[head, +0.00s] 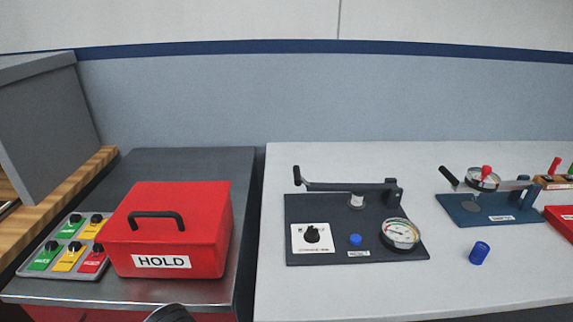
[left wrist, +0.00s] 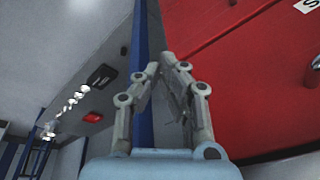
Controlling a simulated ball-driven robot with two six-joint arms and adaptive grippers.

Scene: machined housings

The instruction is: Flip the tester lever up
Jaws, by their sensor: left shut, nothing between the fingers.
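A dark tester (head: 310,210) stands on the light bench in the head view. Its long lever (head: 350,186) lies nearly level across the top, over a pale cylinder, with a short upturned handle at the left end and a pivot bracket at the right. A second, blue tester (head: 510,226) stands further right; its lever (head: 515,186) is also low, with a black handle tilted up to the left. My left gripper (left wrist: 167,60) is shut and empty in the left wrist view, with no tester in that view. My right gripper is not in view.
A red HOLD box (head: 205,240) with a black handle sits on the dark metal table, beside a tray (head: 62,275) of knobbed tags. A blue cap (head: 479,252) stands on the bench. The front of the bench (head: 380,295) is clear. A red surface (left wrist: 240,70) is near my left gripper.

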